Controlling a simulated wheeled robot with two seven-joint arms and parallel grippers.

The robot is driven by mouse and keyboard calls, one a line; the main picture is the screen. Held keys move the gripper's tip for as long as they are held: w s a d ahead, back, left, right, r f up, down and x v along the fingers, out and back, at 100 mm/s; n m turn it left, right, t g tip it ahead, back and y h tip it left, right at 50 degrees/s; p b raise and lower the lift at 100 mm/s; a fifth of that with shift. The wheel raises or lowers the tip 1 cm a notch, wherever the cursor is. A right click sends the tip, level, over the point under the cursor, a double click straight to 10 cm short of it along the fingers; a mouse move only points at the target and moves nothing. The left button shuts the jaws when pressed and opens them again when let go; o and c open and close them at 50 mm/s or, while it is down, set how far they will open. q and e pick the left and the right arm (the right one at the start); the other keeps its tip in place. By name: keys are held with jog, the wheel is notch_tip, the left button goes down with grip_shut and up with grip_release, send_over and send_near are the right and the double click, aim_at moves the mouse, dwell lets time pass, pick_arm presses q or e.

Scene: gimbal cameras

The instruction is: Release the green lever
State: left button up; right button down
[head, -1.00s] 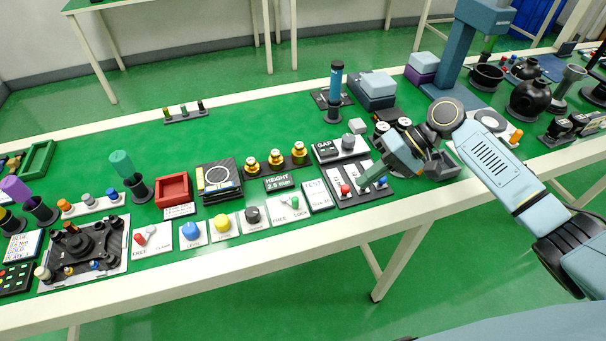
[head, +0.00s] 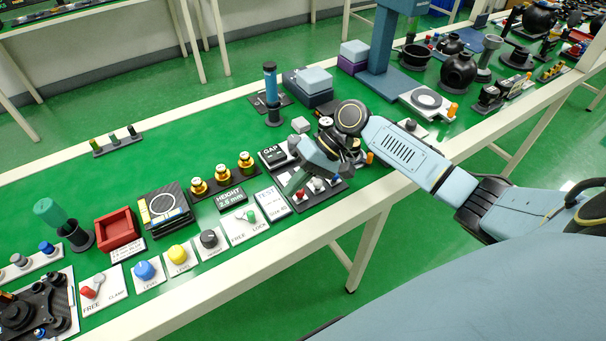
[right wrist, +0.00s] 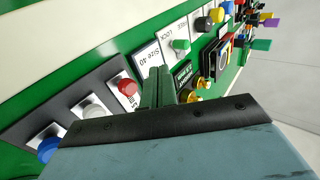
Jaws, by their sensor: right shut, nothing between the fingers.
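The green lever (head: 250,215) stands on a white plate (head: 236,229) marked FREE and LOCK, its green knob towards the LOCK side. In the right wrist view the green knob (right wrist: 181,45) shows beyond the fingers, beside the LOCK label. My right gripper (head: 291,188) is shut and empty. My left gripper is not in view.
The HEIGHT display (head: 230,198) stands behind the lever. A black knob (head: 209,239) is to its left. Brass pieces (head: 222,172) stand farther back.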

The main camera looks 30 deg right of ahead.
aim_at(255, 217)
jog(key=x, duration=0.4)
jog(key=a, duration=0.2)
jog(key=shift+a, duration=0.9)
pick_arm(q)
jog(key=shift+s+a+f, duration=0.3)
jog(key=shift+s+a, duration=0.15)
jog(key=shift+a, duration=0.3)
pick_arm(e)
jog(key=shift+a, duration=0.1)
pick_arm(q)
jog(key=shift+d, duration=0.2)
